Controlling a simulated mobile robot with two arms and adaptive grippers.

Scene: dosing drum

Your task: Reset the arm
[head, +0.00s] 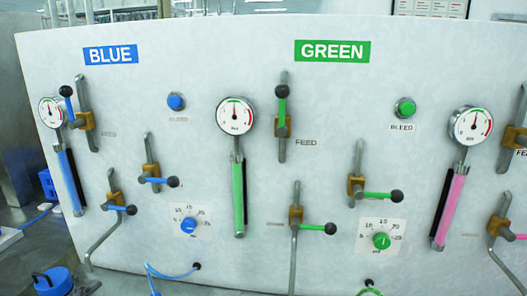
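Neither gripper shows in the head view, and no part of my arms can be made out. A white panel (330,100) fills the view, with a section labelled BLUE (110,54) on the left and one labelled GREEN (332,51) in the middle. The green feed valve handle (282,92) stands upright. Two lower green handles (377,195) and (315,227) lie level. The blue upper handle (68,102) stands near upright; two lower blue handles (158,181) and (120,209) lie about level.
Gauges (236,116) sit above coloured tubes, green (239,195) and pink (452,205). A blue button (176,101), a green button (405,107) and dials (381,240) are on the panel. A blue lidded container (52,281) stands at the lower left.

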